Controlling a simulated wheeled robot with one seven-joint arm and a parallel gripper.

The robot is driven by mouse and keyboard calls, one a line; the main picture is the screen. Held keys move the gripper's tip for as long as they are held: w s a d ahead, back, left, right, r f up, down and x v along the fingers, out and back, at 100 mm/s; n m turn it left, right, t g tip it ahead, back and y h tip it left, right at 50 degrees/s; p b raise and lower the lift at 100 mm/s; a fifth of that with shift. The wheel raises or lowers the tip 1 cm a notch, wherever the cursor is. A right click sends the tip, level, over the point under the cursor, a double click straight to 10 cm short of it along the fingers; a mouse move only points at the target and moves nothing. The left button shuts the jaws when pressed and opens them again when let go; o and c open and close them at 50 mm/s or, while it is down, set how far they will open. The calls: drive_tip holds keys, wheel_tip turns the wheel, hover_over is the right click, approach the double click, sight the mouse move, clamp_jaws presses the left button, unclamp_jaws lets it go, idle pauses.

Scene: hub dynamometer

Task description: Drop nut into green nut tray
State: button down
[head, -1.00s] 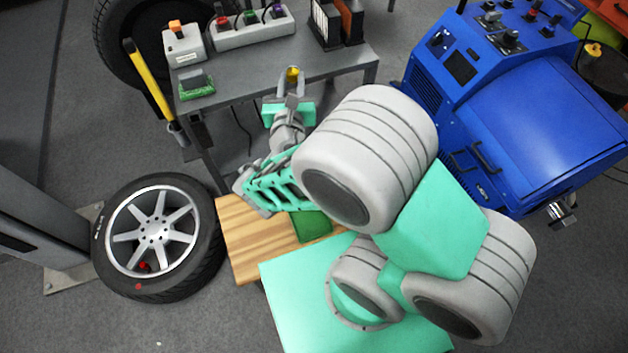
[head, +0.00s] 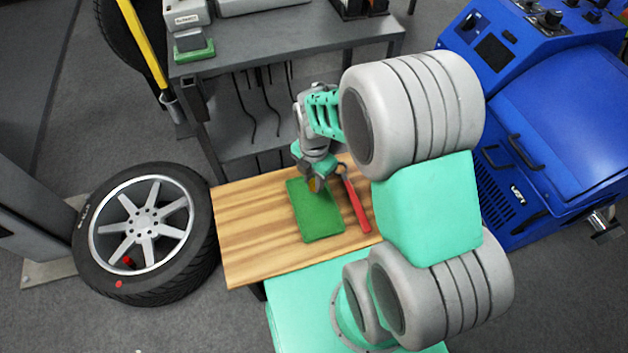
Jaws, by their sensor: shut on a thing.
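The green nut tray (head: 319,217) lies flat on the wooden bench top. My gripper (head: 316,185) points down over the tray's far end. It is shut on the nut (head: 313,184), a small yellow-gold piece that shows between the fingers. The fingers partly hide the nut. I cannot tell from this view how high the nut is above the tray.
A red-handled wrench (head: 356,205) lies right of the tray, close to my gripper. The wooden bench (head: 250,232) is clear on the left. A wheel (head: 146,232) lies left. A grey shelf table (head: 280,52) stands behind, and a blue machine (head: 545,110) stands right.

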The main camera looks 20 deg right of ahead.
wheel_tip(320, 180, down, 9)
drive_tip(key=b, duration=0.7)
drive_tip(key=shift+r, duration=0.1)
drive_tip(key=c, duration=1.1)
unclamp_jaws()
drive_tip(key=shift+o, duration=0.2)
wheel_tip(320, 180, up, 8)
drive_tip(key=p, duration=0.2)
drive_tip(key=shift+r+p, duration=0.15)
drive_tip(key=shift+p, duration=0.25)
wheel_tip(320, 180, up, 9)
drive_tip(key=p, duration=0.7)
hover_over(314, 207)
drive_tip(key=shift+f, duration=0.2)
